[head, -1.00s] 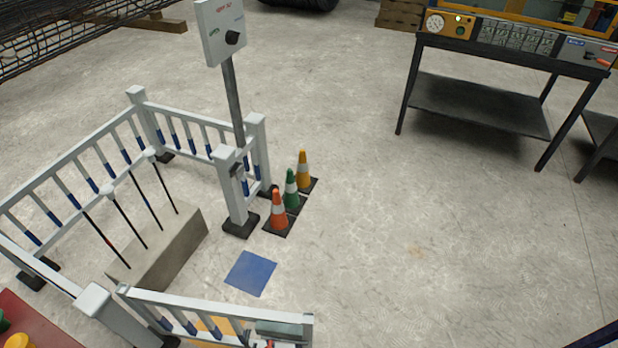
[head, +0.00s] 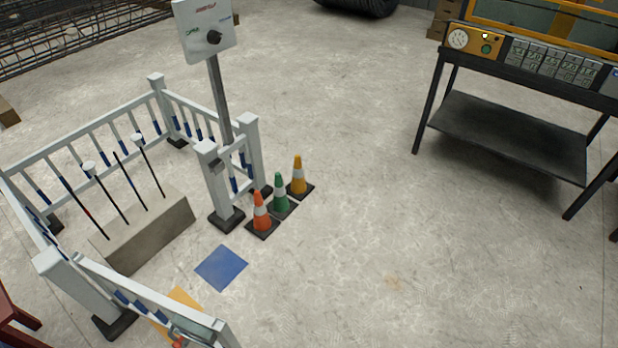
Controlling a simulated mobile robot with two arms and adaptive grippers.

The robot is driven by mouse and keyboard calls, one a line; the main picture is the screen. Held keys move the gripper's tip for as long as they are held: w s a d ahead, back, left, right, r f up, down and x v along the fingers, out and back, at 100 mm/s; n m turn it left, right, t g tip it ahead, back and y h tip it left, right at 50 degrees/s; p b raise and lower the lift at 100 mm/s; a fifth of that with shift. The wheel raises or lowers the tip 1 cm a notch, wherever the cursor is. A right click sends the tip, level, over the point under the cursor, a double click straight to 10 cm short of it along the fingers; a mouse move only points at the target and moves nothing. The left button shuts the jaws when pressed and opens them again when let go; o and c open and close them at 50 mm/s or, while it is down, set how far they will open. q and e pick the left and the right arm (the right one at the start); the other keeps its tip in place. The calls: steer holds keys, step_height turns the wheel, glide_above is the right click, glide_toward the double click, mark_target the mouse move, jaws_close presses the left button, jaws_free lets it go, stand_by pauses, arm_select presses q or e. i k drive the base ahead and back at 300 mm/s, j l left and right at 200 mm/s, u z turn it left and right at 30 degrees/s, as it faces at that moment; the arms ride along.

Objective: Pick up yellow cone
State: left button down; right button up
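The yellow cone (head: 298,175) has a white band and a dark square base. It stands upright on the concrete floor, at the back right end of a row of three cones. A green cone (head: 280,193) stands just in front of it, and an orange cone (head: 261,214) is nearest. All three stand beside the white fence's right-hand post. Neither of my grippers shows in the head view, and nothing visible is touching the yellow cone.
A white fence (head: 208,178) encloses a concrete block (head: 150,232) with several thin rods. A signpost box (head: 205,30) rises behind the fence. A blue floor square (head: 221,267) lies in front of the cones. A black table (head: 510,135) stands at right. Open floor lies between.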

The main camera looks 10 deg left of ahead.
mark_target(299, 188)
steer(key=i+l, duration=0.1)
steer(key=i, duration=0.4)
steer(key=i+l+u, duration=0.15)
steer(key=i, duration=0.35)
steer(key=i+l, duration=0.15)
steer(key=i, duration=0.35)
steer(key=i+j, duration=0.25)
steer(key=j, duration=0.2)
steer(key=i+j+u, duration=0.1)
steer(key=i+j, duration=0.15)
steer(key=j, duration=0.25)
steer(key=i+j, duration=0.25)
steer(key=j, duration=0.2)
steer(key=i+j+u, duration=0.1)
steer(key=i+j, duration=0.15)
steer(key=j, duration=0.2)
